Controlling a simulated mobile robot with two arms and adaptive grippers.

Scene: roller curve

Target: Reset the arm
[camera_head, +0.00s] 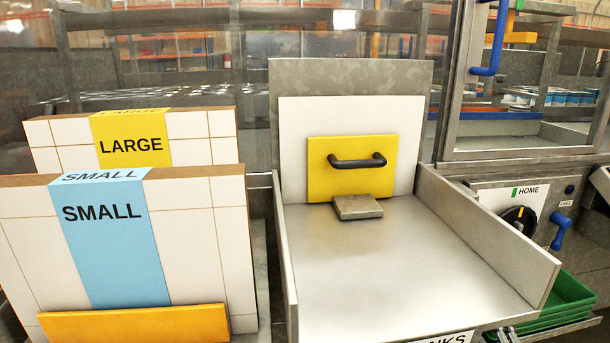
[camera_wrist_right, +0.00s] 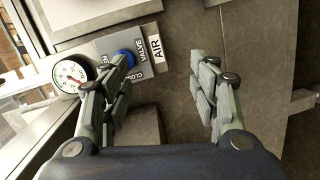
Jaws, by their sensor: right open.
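My right gripper (camera_wrist_right: 162,95) shows in the right wrist view. Its two grey fingers are spread wide apart with nothing between them. Past the left finger is a grey plate with a blue valve knob (camera_wrist_right: 126,58) and an AIR label (camera_wrist_right: 156,47). A round white gauge (camera_wrist_right: 68,76) is left of that finger. I cannot tell how far the fingers are from the panel. Neither gripper is in the head view, and my left gripper is in no view.
In the head view, a metal tray (camera_head: 400,260) holds a small grey block (camera_head: 357,207) before a yellow plate (camera_head: 325,180) with a black handle. Boards marked LARGE (camera_head: 190,125) and SMALL (camera_head: 190,215) stand left. A HOME dial (camera_head: 518,219) and green bins (camera_head: 570,292) are right.

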